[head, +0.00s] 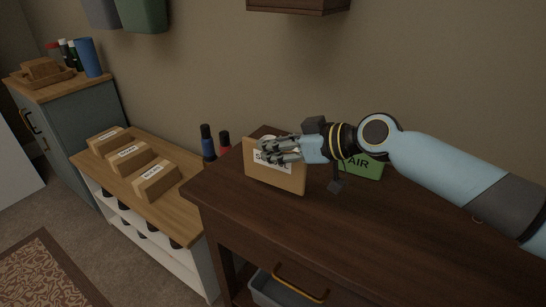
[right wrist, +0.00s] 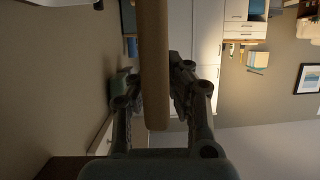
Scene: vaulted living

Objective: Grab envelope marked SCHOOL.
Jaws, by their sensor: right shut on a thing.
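A tan envelope (head: 275,179) stands upright over the dark wooden cabinet top. Its white label is partly covered by my fingers, with the letters S and L showing at its ends. My right gripper (head: 268,151) is shut on its upper part. In the right wrist view the envelope (right wrist: 153,60) shows edge-on between the two fingers. I cannot tell whether its lower edge touches the cabinet top. A green item marked AIR (head: 363,165) stands behind my right wrist, its label partly hidden. My left gripper is not in view.
The dark cabinet (head: 400,235) has bare top in front. A low wooden bench (head: 188,211) at left holds several labelled tan boxes (head: 157,182). A grey bin (head: 275,288) sits below the cabinet top.

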